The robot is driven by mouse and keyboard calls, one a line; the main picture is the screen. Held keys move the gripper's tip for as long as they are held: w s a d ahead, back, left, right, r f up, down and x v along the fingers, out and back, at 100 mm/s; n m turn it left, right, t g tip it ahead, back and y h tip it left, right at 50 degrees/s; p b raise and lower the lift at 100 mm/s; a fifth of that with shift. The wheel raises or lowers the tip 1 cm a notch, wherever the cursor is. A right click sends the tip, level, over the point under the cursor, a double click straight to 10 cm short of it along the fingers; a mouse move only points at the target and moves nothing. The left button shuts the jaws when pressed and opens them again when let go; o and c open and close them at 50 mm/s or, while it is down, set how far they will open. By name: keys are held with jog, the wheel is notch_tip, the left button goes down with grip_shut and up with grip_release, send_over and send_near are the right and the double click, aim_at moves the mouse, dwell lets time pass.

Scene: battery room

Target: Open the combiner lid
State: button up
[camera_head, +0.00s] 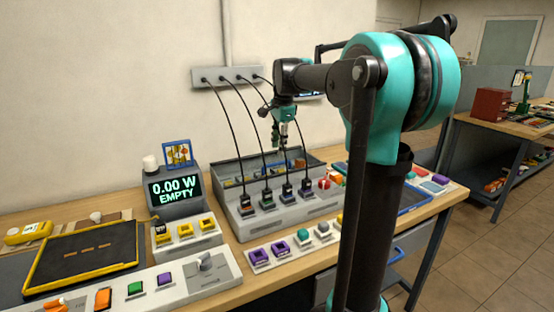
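The combiner (275,215) looks to be the grey sloped box on the bench, with black cables running down to plugs along its front. A dark-framed, see-through panel (228,166) at its back looks like the lid. Coloured parts show behind or beneath it. I cannot tell whether the lid is shut or partly raised. My gripper (283,142) points down above the back part of the box, near the panel. It is small in this view, and I cannot tell whether it touches anything or how its fingers stand.
A display reading "0.00 W EMPTY" (174,190) stands left of the box. A yellow-edged dark tray (85,262) lies further left. Purple blocks (270,252) sit in front. The cables hang from a wall plate (226,76) close to my gripper.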

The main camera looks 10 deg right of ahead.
aim_at(277, 163)
jog(key=f, duration=0.4)
jog(key=w+f, duration=0.1)
jog(key=f, duration=0.1)
jog(key=shift+a, duration=0.2)
grip_shut()
